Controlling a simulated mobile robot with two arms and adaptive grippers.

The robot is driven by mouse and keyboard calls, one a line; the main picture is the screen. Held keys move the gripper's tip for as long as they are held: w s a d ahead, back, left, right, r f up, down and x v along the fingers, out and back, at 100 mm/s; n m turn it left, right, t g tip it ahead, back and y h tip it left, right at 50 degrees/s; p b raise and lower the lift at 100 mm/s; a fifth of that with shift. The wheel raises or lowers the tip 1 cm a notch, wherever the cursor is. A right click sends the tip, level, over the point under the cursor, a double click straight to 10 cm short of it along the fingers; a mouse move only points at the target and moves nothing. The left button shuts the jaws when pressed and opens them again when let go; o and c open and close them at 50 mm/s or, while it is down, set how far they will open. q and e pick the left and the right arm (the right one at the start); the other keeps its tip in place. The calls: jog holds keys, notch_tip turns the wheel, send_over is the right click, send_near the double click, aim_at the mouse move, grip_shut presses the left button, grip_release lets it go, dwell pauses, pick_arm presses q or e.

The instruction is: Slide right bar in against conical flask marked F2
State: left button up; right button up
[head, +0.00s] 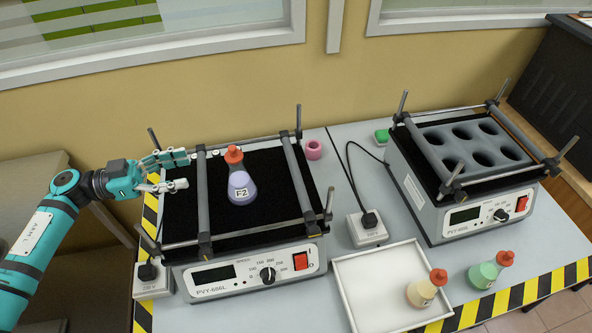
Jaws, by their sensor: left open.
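The conical flask marked F2 (242,187) stands upright on the black platform of the left shaker (180,222). It has a red stopper and pale violet contents. The right bar (297,178) crosses the platform to the right of the flask, with a clear gap between them. The left bar (203,195) runs on the flask's left side, close to it. My left gripper (184,170) is open at the platform's left side, its fingers pointing right towards the left bar. Whether it touches that bar I cannot tell. My right gripper is not in view.
A second shaker (465,222) with a grey holed rack stands at right. A white tray (367,300) holds a flask with yellowish contents (424,291); a green flask (487,272) stands beside it. A pink ring (313,150) and a power socket (366,229) lie between the shakers.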

pick_arm(q)
jog(key=shift+c, duration=0.6)
jog(key=d+r+m+g+p, duration=0.1)
jog(key=d, duration=0.1)
jog(key=s+d+r+m+g+p, duration=0.1)
jog(key=d+r+p, duration=0.1)
jog(key=d+r+m+g+p, duration=0.1)
jog(key=d+r+m, duration=0.1)
jog(key=shift+s+g, duration=0.15)
jog(key=shift+g, duration=0.25)
jog(key=shift+c, duration=0.6)
notch_tip(320, 180, up, 6)
jog(key=m+y+p, duration=0.1)
jog(key=m+y, duration=1.3)
jog(key=y, duration=0.1)
send_over(304, 199)
jog(key=s+a, duration=0.1)
jog(key=a, duration=0.2)
jog(key=shift+g, duration=0.3)
jog(key=p+x, duration=0.1)
jog(key=x, duration=0.4)
jog(key=p+x, duration=0.1)
jog(key=x, duration=0.5)
jog(key=p+x, duration=0.1)
jog(key=x, duration=0.5)
jog(key=shift+a+f+p, duration=0.1)
jog(key=shift+a+p, duration=0.25)
